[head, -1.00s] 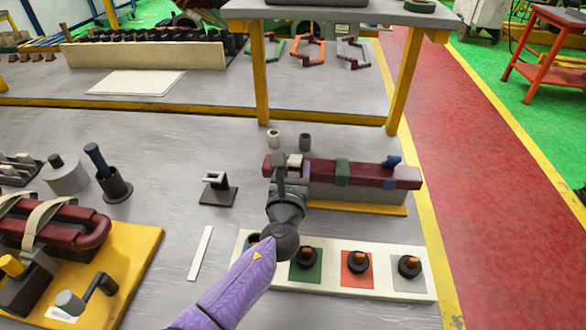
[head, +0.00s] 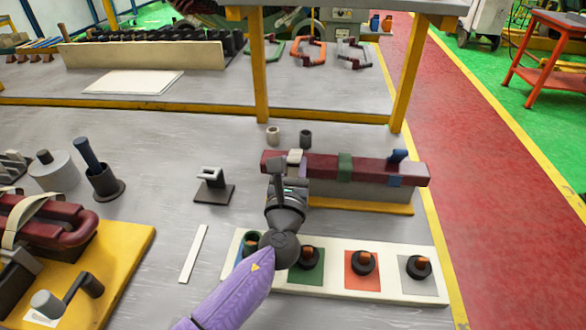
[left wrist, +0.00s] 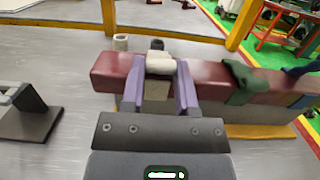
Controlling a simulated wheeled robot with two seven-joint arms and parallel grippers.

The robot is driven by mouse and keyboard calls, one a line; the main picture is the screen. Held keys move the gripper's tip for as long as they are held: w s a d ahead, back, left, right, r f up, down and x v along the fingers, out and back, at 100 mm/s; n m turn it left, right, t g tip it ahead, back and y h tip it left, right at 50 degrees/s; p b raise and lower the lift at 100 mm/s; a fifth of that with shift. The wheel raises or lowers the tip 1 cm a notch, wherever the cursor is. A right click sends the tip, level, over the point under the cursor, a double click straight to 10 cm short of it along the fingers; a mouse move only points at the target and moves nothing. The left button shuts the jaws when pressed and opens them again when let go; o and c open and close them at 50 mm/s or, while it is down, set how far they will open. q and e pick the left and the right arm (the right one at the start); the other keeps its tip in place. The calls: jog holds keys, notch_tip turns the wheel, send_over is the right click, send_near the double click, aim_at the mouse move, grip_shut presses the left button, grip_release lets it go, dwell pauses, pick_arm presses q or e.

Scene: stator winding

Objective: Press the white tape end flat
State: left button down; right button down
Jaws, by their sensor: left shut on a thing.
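The dark red coil bar (head: 325,166) lies on a grey block with a yellow base. White tape (head: 295,158) wraps it near its left end. In the left wrist view the white tape (left wrist: 160,64) sits on top of the bar (left wrist: 215,75), with a pale flap down the front face. My left gripper (head: 278,172) is at the bar's near side. In the left wrist view its purple fingers (left wrist: 158,84) stand on either side of the white tape, shut on it. The tape end's flatness is hard to judge. My right gripper is not in view.
Green tape (head: 345,167) and blue tape (head: 397,156) are farther right on the bar. A white board (head: 333,284) with tape rolls lies in front. A black stand (head: 213,185) is left of the bar. Two small cups (head: 305,138) stand behind it.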

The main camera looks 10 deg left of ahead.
pick_arm(q)
jog(key=c, duration=0.6)
grip_release()
jog(key=shift+o, duration=1.2)
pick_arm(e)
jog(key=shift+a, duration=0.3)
pick_arm(q)
jog(key=s, duration=0.3)
jog(key=s+p, duration=0.1)
jog(key=s, duration=0.2)
jog(key=s+f+p, duration=0.1)
jog(key=s, duration=0.2)
jog(key=shift+s+f, duration=0.1)
jog(key=shift+s, duration=0.35)
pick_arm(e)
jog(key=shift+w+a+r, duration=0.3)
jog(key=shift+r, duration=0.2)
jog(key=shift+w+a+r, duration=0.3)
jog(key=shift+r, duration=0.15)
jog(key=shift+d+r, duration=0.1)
